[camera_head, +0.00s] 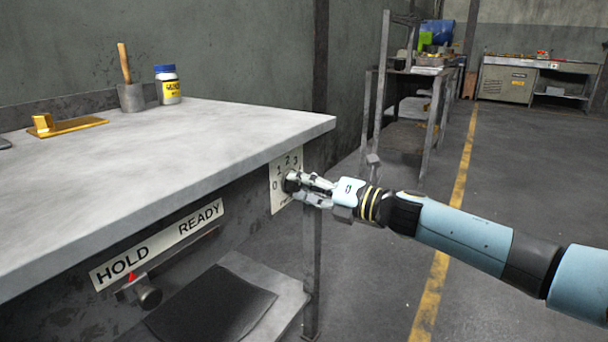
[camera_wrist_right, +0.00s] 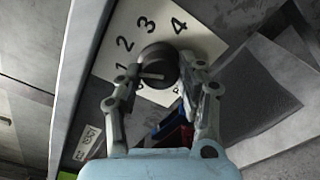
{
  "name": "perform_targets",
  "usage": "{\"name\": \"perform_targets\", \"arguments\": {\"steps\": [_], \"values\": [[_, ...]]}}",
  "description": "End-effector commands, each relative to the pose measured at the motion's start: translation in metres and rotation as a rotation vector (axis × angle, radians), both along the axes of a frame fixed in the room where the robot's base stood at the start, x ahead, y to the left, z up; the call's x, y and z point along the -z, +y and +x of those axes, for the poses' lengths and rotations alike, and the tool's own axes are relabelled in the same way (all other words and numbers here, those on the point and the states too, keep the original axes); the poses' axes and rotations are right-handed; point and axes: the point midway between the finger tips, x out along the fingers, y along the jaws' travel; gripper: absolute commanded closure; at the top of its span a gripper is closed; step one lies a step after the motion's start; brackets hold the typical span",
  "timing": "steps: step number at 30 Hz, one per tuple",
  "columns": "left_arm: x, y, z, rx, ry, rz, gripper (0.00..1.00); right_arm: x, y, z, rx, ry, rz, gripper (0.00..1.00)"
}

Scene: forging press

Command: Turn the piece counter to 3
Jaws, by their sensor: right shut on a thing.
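The piece counter is a dark round knob (camera_wrist_right: 157,62) on a white plate with black digits (camera_head: 278,199), mounted on the bench front below the right corner of the top. In the right wrist view, the digits 1, 2, 3 and 4 show on the plate (camera_wrist_right: 107,55) around the knob. A pale bar on the knob lies on its left side, towards the 1; its exact setting is hard to tell. My right gripper (camera_head: 297,185) is shut on the knob, with one finger on each side (camera_wrist_right: 163,88). My left gripper is not in view.
The grey bench top (camera_head: 190,150) overhangs the counter. A HOLD/READY strip (camera_head: 160,243) and a slider knob (camera_head: 148,294) are at lower left. A dark sheet (camera_head: 215,308) lies on a lower shelf. The floor right of the bench is open.

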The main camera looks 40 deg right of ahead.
Motion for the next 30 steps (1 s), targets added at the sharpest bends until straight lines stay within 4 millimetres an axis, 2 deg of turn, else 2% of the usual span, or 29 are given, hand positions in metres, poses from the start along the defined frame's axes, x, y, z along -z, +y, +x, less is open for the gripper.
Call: {"name": "perform_targets", "arguments": {"steps": [6, 9, 30], "values": [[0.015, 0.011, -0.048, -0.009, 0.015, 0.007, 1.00, -0.004, -0.001, 0.000, 0.003, 0.078, 0.190, 0.94], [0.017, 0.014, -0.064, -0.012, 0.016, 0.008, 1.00, -0.004, -0.001, 0.000, 0.003, 0.115, 0.277, 0.94], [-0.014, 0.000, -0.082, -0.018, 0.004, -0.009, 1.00, -0.002, 0.000, 0.000, 0.003, 0.355, 0.856, 0.94]]}}
